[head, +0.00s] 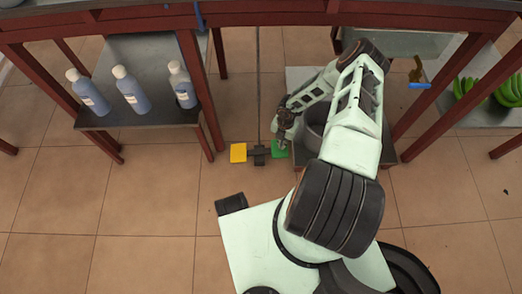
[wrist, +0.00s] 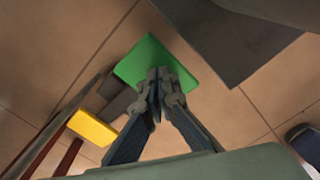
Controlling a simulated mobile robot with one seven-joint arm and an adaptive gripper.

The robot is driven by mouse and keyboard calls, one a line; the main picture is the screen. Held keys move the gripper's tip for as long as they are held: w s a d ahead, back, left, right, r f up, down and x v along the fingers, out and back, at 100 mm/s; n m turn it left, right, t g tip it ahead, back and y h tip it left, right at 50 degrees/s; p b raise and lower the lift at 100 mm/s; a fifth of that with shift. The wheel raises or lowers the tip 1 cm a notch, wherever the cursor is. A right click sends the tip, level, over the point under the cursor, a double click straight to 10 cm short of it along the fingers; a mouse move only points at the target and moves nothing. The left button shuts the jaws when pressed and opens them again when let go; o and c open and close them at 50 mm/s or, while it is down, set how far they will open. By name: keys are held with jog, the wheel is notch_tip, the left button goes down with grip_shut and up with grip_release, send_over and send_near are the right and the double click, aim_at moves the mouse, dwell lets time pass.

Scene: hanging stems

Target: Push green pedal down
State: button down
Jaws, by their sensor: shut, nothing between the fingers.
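The green pedal (head: 279,149) is a flat square plate near the floor, at the right end of a dark crossbar. In the wrist view the green pedal (wrist: 147,52) is partly hidden behind my fingertips. My gripper (head: 284,140) is shut and empty, pointing down over the pedal. In the wrist view my gripper's tips (wrist: 158,75) overlap the pedal's near part; I cannot tell whether they touch it. A yellow pedal (head: 238,152) is at the left end of the same bar, and it also shows in the wrist view (wrist: 92,128).
A thin vertical rod (head: 258,80) rises from the bar's middle. A low shelf (head: 150,117) with three bottles stands left. A grey pot (head: 314,130) on a grey slab is close right of my gripper. Green bananas (head: 508,92) lie far right. Tiled floor in front is mostly clear.

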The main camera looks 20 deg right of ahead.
jog(key=shift+f, duration=1.9)
notch_tip(320, 180, up, 10)
jog(key=p, duration=0.7)
jog(key=shift+r+p, duration=0.1)
jog(key=shift+p, duration=0.2)
jog(key=shift+s, duration=0.1)
